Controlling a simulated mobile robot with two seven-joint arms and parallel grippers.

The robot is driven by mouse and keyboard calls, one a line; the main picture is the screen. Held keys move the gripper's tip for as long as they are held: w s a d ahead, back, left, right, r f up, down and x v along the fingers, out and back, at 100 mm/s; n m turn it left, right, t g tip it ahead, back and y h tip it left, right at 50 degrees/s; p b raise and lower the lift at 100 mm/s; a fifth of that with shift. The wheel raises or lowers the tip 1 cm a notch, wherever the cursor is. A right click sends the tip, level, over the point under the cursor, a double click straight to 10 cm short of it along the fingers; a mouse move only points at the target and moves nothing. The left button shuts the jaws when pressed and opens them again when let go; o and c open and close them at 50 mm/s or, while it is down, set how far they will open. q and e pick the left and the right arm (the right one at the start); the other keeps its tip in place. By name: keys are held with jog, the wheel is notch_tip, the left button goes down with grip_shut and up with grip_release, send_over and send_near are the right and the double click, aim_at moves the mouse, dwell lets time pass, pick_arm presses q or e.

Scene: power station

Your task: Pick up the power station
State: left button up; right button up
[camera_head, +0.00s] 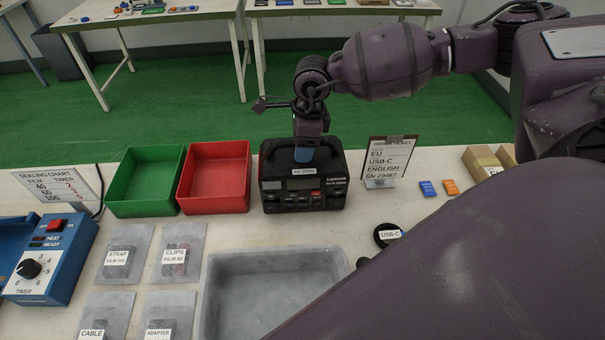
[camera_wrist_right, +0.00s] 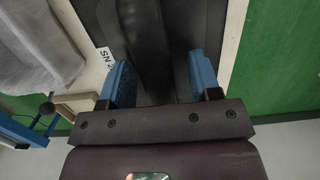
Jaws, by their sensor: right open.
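The power station (camera_head: 304,198), a dark box with a front panel, a small display and a row of buttons, stands upright on the table behind the grey tray. My right gripper (camera_head: 304,155) points down at its top from above. In the right wrist view the blue fingers of my right gripper (camera_wrist_right: 160,65) are apart, one on each side of the power station's black handle (camera_wrist_right: 150,40). I cannot tell whether either finger touches the handle. My left gripper is not in view.
A red bin (camera_head: 214,205) and a green bin (camera_head: 143,207) stand just left of the power station. An order ticket stand (camera_head: 386,160) is close on its right. The grey tray (camera_head: 270,262) lies in front. A blue sealer (camera_head: 50,262) sits at far left.

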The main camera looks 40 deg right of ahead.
grip_shut()
dwell(1.2)
jog(key=shift+w+r, duration=0.1)
jog(key=shift+r, duration=0.1)
